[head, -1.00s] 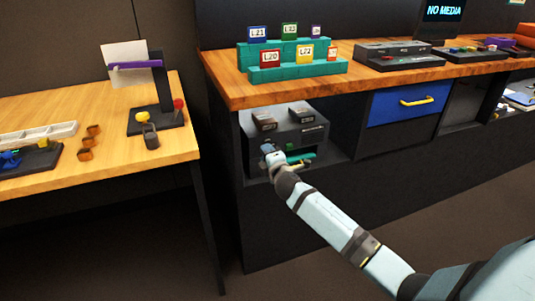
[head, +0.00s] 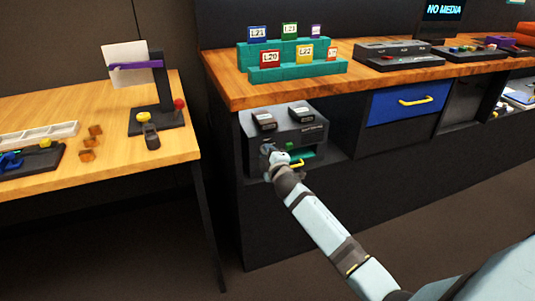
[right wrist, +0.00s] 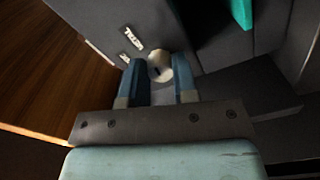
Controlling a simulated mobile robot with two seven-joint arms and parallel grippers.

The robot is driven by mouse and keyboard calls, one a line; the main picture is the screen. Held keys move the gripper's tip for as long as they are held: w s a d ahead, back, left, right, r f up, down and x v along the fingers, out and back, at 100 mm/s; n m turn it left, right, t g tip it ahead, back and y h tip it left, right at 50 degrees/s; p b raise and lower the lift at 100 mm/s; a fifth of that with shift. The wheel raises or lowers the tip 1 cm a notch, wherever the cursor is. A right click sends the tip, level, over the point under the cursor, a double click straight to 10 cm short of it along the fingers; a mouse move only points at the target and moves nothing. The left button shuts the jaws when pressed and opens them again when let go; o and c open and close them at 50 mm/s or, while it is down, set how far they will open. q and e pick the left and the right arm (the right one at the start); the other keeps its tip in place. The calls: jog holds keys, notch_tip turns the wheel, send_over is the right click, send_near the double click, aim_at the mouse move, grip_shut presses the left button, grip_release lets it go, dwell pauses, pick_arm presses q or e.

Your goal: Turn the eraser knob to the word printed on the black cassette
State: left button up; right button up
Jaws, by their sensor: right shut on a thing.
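The eraser, a dark box (head: 315,133), stands in the open shelf bay under the wooden counter. Two dark cassettes with small labels lie on its top, a left one (head: 264,119) and a right one (head: 301,114); their print is too small to read. My right gripper (head: 267,149) is at the left part of the box's front. In the right wrist view its two blue fingers (right wrist: 161,73) are shut on a pale round knob (right wrist: 160,66) with a dark mark. Small white printed labels (right wrist: 132,38) sit beside the knob, hard to read. My left gripper is not in view.
A green slot with a yellow handle (head: 297,163) is low on the box, close right of my gripper. The counter edge (head: 290,92) overhangs the bay. A blue drawer (head: 408,102) is to the right. A wooden table (head: 90,165) stands at left.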

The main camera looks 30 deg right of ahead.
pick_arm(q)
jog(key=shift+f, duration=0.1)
pick_arm(e)
jog(key=o, duration=0.9)
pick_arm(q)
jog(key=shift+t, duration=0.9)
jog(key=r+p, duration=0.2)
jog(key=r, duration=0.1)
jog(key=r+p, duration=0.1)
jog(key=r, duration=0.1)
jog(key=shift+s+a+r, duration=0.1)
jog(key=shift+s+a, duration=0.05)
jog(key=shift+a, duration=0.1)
pick_arm(e)
jog(key=v, duration=1.3)
jog(key=shift+s+a, duration=0.2)
jog(key=shift+s, duration=0.15)
